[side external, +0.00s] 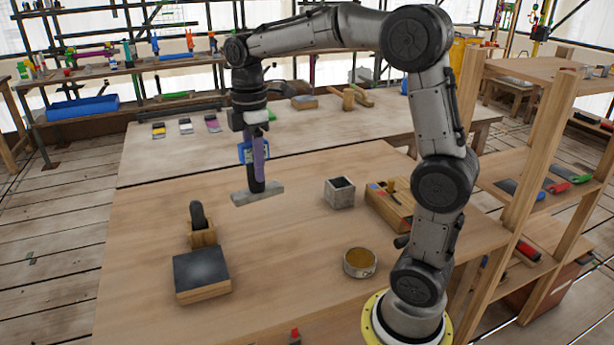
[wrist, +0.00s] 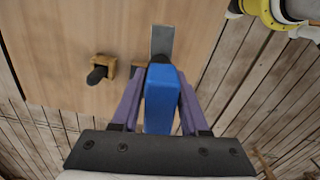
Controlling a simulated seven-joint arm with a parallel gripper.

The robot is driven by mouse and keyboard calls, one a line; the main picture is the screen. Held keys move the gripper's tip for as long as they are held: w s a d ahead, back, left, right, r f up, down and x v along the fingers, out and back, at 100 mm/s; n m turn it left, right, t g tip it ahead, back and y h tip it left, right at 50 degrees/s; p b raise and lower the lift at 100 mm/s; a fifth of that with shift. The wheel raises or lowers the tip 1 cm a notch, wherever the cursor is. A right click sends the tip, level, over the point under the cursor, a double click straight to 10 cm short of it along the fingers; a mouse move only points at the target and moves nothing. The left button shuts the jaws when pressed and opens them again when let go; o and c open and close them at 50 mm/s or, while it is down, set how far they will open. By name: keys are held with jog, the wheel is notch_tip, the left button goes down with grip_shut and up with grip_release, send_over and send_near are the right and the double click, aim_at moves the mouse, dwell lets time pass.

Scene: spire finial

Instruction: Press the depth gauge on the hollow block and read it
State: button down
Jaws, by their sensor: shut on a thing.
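My gripper (side external: 258,166) has purple fingers and is shut on the depth gauge. The depth gauge has a blue body (wrist: 161,98), a dark lower part and a flat grey bar (side external: 257,193) at its lower end. The bar hangs over the middle of the table and seems to be above the surface; the exact gap is hard to tell. In the wrist view the bar (wrist: 162,41) points away past the blue body. The hollow block (side external: 340,194) is a grey cube with a dark open top, standing right of the gauge and apart from it. The wrist view does not show it. No reading is visible.
A wooden holder with a black handle (side external: 202,236) and a dark-topped block (side external: 202,275) stand at left. A round tin (side external: 360,263) and a wooden tool box (side external: 388,208) stand at right. The table (side external: 285,260) is clear between them. Shelving (side external: 545,160) rises at far right.

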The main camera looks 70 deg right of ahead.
jog(key=w+a+f+n, duration=0.2)
jog(key=w+a+f, duration=0.25)
jog(key=w, duration=0.45)
jog(key=w+a+f, duration=0.2)
jog(key=a+f, duration=0.3)
jog(key=f, duration=0.4)
jog(key=shift+w+a+f+n, duration=0.15)
jog(key=shift+w+a+n, duration=0.1)
jog(key=shift+n, duration=0.15)
jog(key=shift+f, duration=0.4)
jog(key=shift+f, duration=0.35)
jog(key=shift+f, duration=0.85)
dwell(0.4)
jog(key=shift+r, duration=0.15)
jog(key=shift+r, duration=2.5)
jog(key=shift+f, duration=0.15)
